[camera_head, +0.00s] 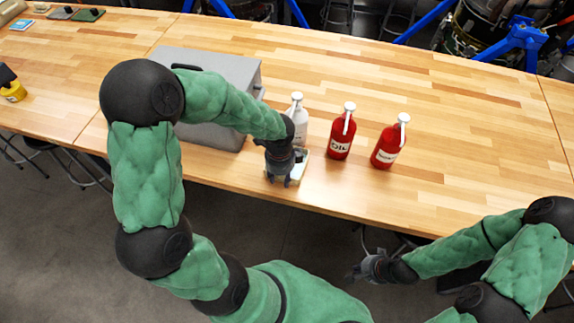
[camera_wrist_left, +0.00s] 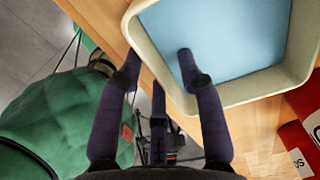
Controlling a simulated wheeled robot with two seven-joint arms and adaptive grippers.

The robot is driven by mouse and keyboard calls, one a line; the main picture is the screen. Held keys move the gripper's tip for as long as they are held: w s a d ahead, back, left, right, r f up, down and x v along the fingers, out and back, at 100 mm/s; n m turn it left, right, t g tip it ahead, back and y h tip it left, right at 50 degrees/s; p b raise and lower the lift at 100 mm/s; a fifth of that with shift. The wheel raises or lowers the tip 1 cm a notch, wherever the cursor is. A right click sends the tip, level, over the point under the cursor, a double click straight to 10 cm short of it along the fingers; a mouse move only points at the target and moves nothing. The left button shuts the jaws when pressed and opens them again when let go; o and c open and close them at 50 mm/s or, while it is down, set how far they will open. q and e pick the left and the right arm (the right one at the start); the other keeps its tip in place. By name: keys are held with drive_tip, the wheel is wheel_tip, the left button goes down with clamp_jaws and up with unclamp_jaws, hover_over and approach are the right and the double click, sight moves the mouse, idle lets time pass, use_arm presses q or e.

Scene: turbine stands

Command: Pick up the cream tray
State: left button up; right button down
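The cream tray (camera_head: 301,166) sits near the table's front edge, in front of a white bottle, and is partly hidden by my left gripper (camera_head: 281,181). In the left wrist view the tray's cream rim (camera_wrist_left: 262,88) surrounds a light blue inside. My left gripper's fingers are spread. One finger reaches over the blue inside and another is outside the wall, so the near wall lies between them. I cannot tell whether they touch it. My right gripper (camera_head: 361,270) hangs off the table's front edge, far from the tray; its fingers are too small to read.
The white bottle (camera_head: 298,117) stands right behind the tray. Two red bottles (camera_head: 342,133) (camera_head: 388,147) stand to its right. A grey case (camera_head: 222,75) is behind my left arm. The wooden table (camera_head: 470,130) is clear on the right.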

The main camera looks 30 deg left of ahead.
use_arm(q)
clamp_jaws()
drive_tip(key=shift+r, duration=0.1)
drive_tip(key=shift+r, duration=0.55)
wheel_tip(320, 180, up, 2)
drive_tip(key=shift+r+p, duration=0.1)
drive_tip(key=shift+p, duration=0.5)
drive_tip(key=s+d+r+p, duration=0.3)
drive_tip(key=s+d+r, duration=0.2)
drive_tip(key=s+r, duration=0.4)
drive_tip(key=s, duration=0.4)
drive_tip(key=shift+r, duration=0.3)
